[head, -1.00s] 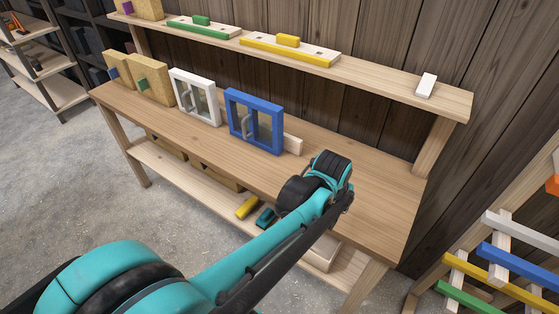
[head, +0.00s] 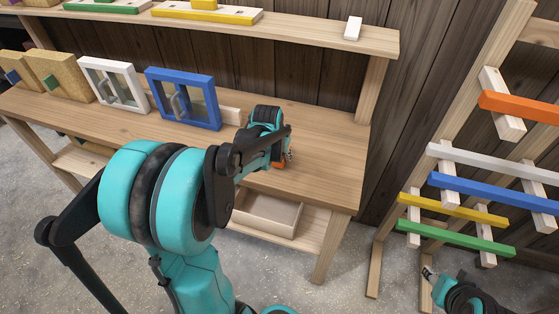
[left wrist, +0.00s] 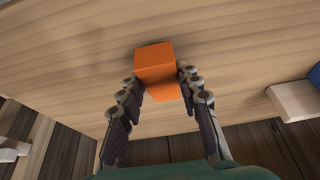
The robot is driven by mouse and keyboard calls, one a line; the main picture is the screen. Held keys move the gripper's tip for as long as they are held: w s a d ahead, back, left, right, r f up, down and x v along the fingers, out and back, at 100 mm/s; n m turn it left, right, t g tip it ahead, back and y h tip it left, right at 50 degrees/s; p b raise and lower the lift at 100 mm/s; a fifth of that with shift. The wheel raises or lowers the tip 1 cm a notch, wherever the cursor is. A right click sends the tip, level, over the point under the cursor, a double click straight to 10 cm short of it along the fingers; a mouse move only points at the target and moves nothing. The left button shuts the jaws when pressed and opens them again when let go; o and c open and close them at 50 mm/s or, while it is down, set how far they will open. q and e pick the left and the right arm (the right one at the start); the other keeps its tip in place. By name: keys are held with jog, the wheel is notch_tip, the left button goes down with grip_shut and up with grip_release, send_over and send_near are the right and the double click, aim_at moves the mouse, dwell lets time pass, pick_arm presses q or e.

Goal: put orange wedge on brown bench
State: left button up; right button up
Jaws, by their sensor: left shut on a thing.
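The orange wedge (left wrist: 157,68) is between the fingers of my left gripper (left wrist: 160,88) in the left wrist view, with wooden bench top behind it. The fingers are shut on its sides. In the head view my left gripper (head: 283,158) is over the right part of the brown bench (head: 325,155), largely covered by my arm, and the wedge cannot be made out clearly. I cannot tell whether the wedge touches the bench top. My right gripper (head: 428,273) is at the lower right of the head view, over the floor, too small to judge.
A blue-framed window box (head: 184,98) and a white one (head: 114,85) stand on the bench, left of my gripper. A shelf (head: 300,37) runs above. A rack with coloured bars (head: 490,185) stands at the right. The bench's right end is clear.

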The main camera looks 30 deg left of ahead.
pick_arm(q)
jog(key=shift+f, duration=0.75)
pick_arm(e)
jog(key=shift+f, duration=0.4)
pick_arm(q)
jog(key=shift+f, duration=0.1)
pick_arm(e)
jog(key=shift+f, duration=0.1)
pick_arm(q)
jog(key=o, duration=1.1)
jog(key=shift+o, duration=0.2)
jog(key=shift+r, duration=0.2)
jog(key=p+v, duration=0.5)
jog(key=v, duration=0.7)
jog(key=s+d+m+t+h, duration=0.1)
jog(key=s+d+m+t, duration=0.1)
jog(key=s+d, duration=1)
jog(key=d+t, duration=0.1)
jog(key=d, duration=0.2)
jog(key=shift+s+m, duration=0.35)
jog(key=shift+m, duration=0.05)
pick_arm(e)
notch_tip(320, 180, up, 5)
